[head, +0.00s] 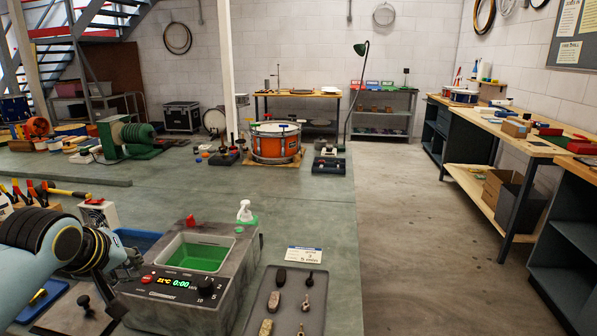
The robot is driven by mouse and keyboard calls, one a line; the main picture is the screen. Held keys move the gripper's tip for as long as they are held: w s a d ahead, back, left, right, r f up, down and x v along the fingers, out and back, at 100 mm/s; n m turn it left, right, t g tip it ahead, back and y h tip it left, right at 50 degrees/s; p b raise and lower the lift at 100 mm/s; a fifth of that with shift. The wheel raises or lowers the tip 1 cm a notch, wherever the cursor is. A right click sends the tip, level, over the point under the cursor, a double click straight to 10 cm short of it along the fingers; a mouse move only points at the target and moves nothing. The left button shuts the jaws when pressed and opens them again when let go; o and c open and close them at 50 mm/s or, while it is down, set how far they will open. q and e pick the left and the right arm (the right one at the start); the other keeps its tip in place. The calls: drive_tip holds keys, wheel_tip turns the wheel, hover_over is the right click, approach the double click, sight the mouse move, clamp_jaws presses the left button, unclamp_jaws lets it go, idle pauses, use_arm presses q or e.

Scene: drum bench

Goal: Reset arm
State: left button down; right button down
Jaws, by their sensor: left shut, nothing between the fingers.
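My left arm comes in from the left edge. Its gripper (114,300) is shut and empty, pointing down at the front left of the bench. It hangs beside the left side of the grey ultrasonic-style bath (185,292), which has a green-lined basin and a lit display. I cannot tell whether the fingertips touch anything below. My right gripper is not in view.
A grey tray (255,327) of small metal parts lies right of the bath, below a white card (304,255). A spray bottle (245,212) stands at the bath's back corner. An orange drum (275,146) stands farther back. The bench middle (300,210) is clear.

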use_arm(q)
drive_tip(key=s+d+m+g, duration=0.2)
drive_tip(key=s+m, duration=0.1)
drive_tip(key=s, duration=0.7)
drive_tip(key=s+d+m+g, duration=0.1)
drive_tip(key=s+d+m, duration=0.2)
drive_tip(key=s, duration=0.7)
drive_tip(key=s+d+m+g, duration=0.2)
drive_tip(key=s+m, duration=0.1)
drive_tip(key=s, duration=0.7)
wheel_tip(320, 180, down, 37)
drive_tip(key=s+a+g+b, duration=0.1)
drive_tip(key=s+a+b, duration=0.1)
drive_tip(key=b, duration=0.8)
drive_tip(key=s+a+f+g+b, duration=0.1)
drive_tip(key=s+f+b, duration=0.6)
drive_tip(key=s+f, duration=1.1)
wheel_tip(320, 180, down, 4)
drive_tip(key=shift+s+a+f, duration=0.15)
drive_tip(key=shift+s+f, duration=0.1)
drive_tip(key=shift+s, duration=0.05)
